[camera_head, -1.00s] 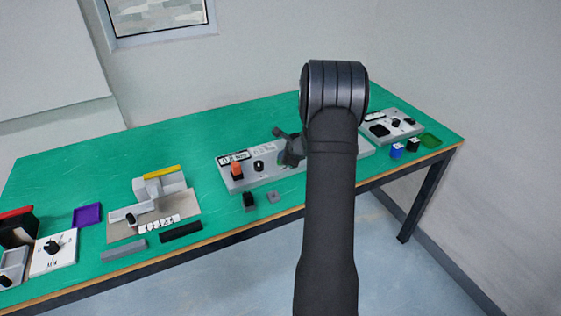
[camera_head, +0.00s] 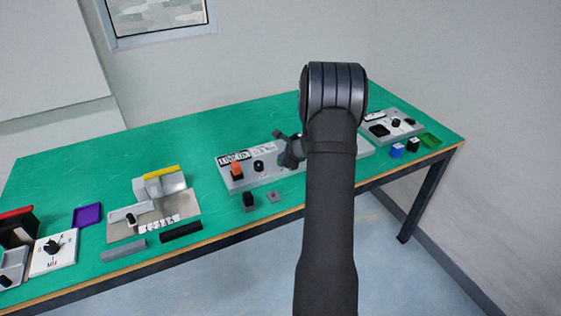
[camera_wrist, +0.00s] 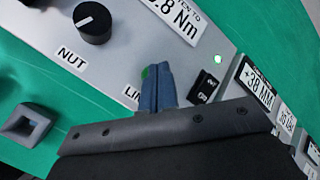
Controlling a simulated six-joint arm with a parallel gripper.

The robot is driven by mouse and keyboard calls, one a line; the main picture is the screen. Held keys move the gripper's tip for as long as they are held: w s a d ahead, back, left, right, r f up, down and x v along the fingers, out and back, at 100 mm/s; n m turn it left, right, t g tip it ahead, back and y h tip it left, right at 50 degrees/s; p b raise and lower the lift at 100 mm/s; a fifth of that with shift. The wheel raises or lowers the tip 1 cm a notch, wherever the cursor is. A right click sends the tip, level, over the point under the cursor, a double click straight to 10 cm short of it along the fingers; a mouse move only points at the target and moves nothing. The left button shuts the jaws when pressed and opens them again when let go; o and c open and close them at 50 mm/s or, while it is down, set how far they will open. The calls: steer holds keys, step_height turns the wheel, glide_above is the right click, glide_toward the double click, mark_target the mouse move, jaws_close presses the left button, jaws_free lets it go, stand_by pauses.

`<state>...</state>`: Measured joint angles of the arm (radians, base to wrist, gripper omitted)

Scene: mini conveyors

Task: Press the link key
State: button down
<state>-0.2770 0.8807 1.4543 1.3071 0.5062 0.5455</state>
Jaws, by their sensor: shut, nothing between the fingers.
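My gripper (camera_wrist: 158,72) is shut and empty, its fingers pointing down at the top of the grey control box (camera_wrist: 125,65) in the wrist view. A label starting "LIN" (camera_wrist: 131,92) lies just left of the fingers. A small green patch (camera_wrist: 147,72) shows at the fingertips, probably the link key. The fingers hide most of it, and I cannot tell whether they touch it. In the head view my gripper (camera_head: 289,160) is over the middle of the long grey box, partly hidden by my arm.
A black knob (camera_wrist: 93,22) marked NUT, a lit green lamp (camera_wrist: 218,59) and a black switch (camera_wrist: 204,86) stand around the fingers. A display reads "8 Nm" (camera_wrist: 184,20).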

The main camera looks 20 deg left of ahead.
steer(key=shift+r, duration=0.85)
steer(key=shift+r, duration=2.5)
steer(key=shift+f, duration=0.15)
steer(key=shift+r, duration=2.05)
